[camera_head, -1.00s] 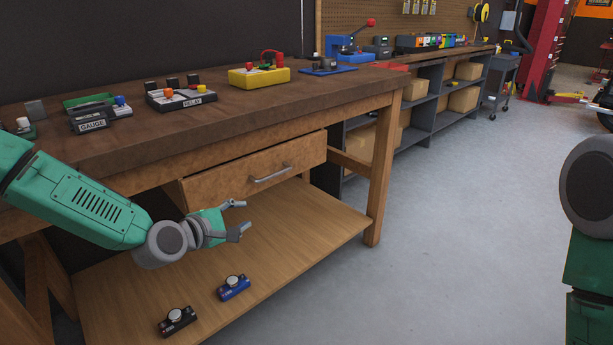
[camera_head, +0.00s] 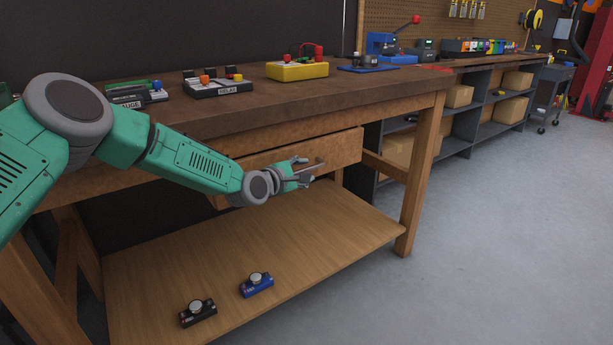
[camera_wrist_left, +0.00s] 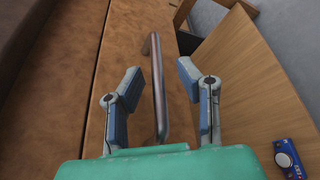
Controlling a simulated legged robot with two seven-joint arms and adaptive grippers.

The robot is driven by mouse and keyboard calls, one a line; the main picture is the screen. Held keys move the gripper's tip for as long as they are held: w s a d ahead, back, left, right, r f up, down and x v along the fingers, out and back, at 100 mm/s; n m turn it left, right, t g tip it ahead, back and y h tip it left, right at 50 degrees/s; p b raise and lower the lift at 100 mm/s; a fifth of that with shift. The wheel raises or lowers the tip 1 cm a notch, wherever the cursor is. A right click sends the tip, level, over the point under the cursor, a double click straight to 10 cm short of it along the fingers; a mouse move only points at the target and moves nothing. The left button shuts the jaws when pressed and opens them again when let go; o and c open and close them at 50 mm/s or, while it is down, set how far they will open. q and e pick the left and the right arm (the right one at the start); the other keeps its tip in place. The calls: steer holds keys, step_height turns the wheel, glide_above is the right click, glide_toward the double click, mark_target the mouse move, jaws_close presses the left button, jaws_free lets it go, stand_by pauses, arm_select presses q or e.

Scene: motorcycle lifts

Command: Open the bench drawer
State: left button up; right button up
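The wooden bench drawer (camera_head: 345,149) sits under the top of the brown workbench (camera_head: 420,88). Its front carries a grey metal bar handle (camera_head: 318,166), partly hidden by my left gripper (camera_head: 303,174) in the head view. In the left wrist view the handle (camera_wrist_left: 158,95) runs between the two spread fingers of my left gripper (camera_wrist_left: 161,82), with visible room on both sides. The drawer front (camera_wrist_left: 120,60) lies behind it. My right gripper is out of view.
A lower wooden shelf (camera_head: 330,225) holds a blue device (camera_head: 257,285) and a black device (camera_head: 197,313). On the benchtop stand a yellow box (camera_head: 297,71) and a relay box (camera_head: 218,88). A bench leg (camera_head: 424,180) stands right of the drawer. Grey floor at the right is clear.

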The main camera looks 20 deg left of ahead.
arm_select(q)
steer(key=shift+w+f, duration=0.1)
steer(key=shift+w, duration=0.35)
jaws_close()
steer(key=shift+d, duration=0.1)
steer(key=s+d+p, duration=0.3)
steer(key=s+d, duration=0.6)
steer(key=d, duration=0.2)
steer(key=s+d+p, duration=0.3)
steer(key=s+d, duration=0.5)
steer(key=d, duration=0.3)
steer(key=shift+s+d, duration=0.3)
steer(key=shift+s, duration=0.1)
jaws_free()
